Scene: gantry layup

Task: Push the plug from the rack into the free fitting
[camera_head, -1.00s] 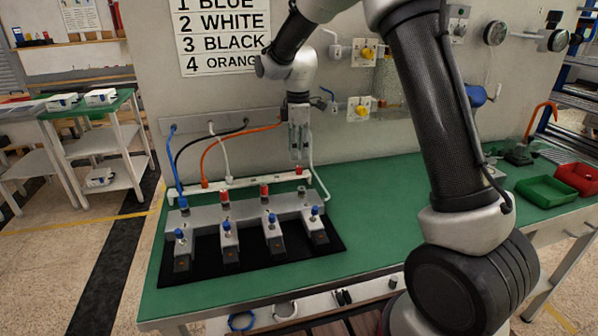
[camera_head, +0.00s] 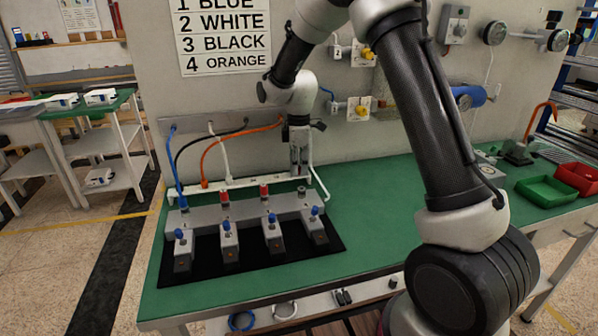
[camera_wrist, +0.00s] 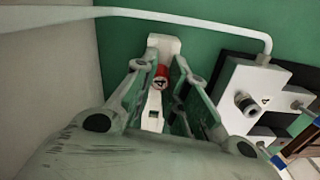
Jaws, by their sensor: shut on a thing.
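My gripper (camera_head: 299,172) points down over the right end of the white rack (camera_head: 245,181). In the wrist view my gripper (camera_wrist: 163,85) is shut on a red plug (camera_wrist: 161,75) marked 4. The plug appears upright over the white rack (camera_wrist: 165,46); whether it is still seated cannot be told. In the head view the fingers hide it. The free fitting (camera_wrist: 247,104) is a bare grey stub by a figure 4, right of my gripper in the wrist view. In the head view this fitting (camera_head: 302,190) is at the manifold's right end.
The grey manifold (camera_head: 245,210) has red-topped fittings (camera_head: 264,191) and several blue-knobbed valves (camera_head: 269,218) on a black mat (camera_head: 335,247). Coloured hoses hang behind it. A white tube (camera_wrist: 200,18) runs close by. Green (camera_head: 546,190) and red bins are far right.

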